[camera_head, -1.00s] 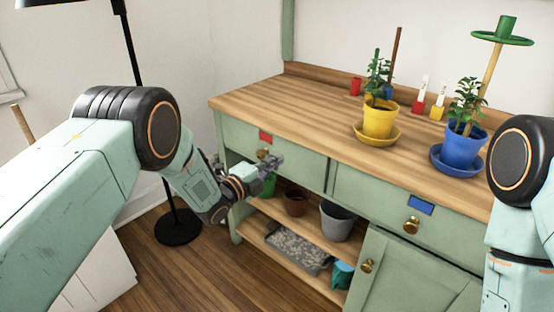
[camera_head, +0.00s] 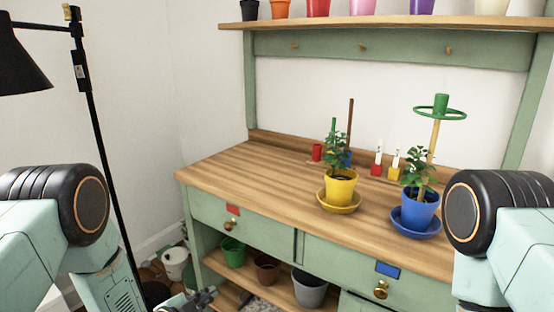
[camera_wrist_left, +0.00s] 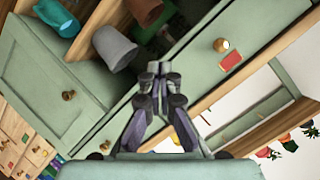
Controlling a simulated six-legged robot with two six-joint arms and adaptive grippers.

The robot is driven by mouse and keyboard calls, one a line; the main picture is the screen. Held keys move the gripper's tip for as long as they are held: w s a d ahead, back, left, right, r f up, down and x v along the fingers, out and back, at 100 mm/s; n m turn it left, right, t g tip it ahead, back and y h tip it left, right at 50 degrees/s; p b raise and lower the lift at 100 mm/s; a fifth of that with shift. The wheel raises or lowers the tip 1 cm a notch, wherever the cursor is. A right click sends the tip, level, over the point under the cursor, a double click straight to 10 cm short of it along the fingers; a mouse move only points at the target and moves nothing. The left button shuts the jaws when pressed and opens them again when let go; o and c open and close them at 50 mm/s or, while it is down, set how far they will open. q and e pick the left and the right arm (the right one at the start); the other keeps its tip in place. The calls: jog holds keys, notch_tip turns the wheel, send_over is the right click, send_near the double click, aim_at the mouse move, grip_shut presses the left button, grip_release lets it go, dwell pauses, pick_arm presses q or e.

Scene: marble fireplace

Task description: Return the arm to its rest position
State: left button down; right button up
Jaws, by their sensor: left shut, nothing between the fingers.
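My left arm comes in at the left of the head view. Its gripper (camera_head: 196,298) shows at the bottom edge, in front of the bench's lower shelf and below the red-tagged drawer (camera_head: 232,222). In the left wrist view the two fingers (camera_wrist_left: 157,75) meet at their tips and hold nothing. The left gripper is shut and apart from the bench. My right arm shows only as a joint and links at the right edge of the head view; its gripper is out of view.
The workbench top (camera_head: 235,165) bears a yellow pot (camera_head: 341,189) and a blue pot (camera_head: 421,212). A grey pot (camera_head: 309,290) stands on the lower shelf. A black floor lamp (camera_head: 88,100) stands at the left. An upper shelf (camera_head: 400,22) holds several pots.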

pick_arm(q)
jog(key=s+a+f+n+g+y+p, duration=0.15)
jog(key=s+f+n+g, duration=0.3)
jog(key=s, duration=0.55)
jog(key=s+a+f+n+g+y, duration=0.15)
jog(key=s+f+n+g, duration=0.35)
jog(key=s, duration=0.6)
jog(key=s+r+n+g+y+p, duration=0.1)
jog(key=s+r+n, duration=0.1)
jog(key=s, duration=0.7)
jog(key=s+a+r+n+g+y+p, duration=0.1)
jog(key=s+r, duration=0.3)
jog(key=s, duration=0.6)
jog(key=shift+n+g+p, duration=0.5)
jog(key=shift+n+g, duration=0.05)
jog(key=shift+n, duration=0.3)
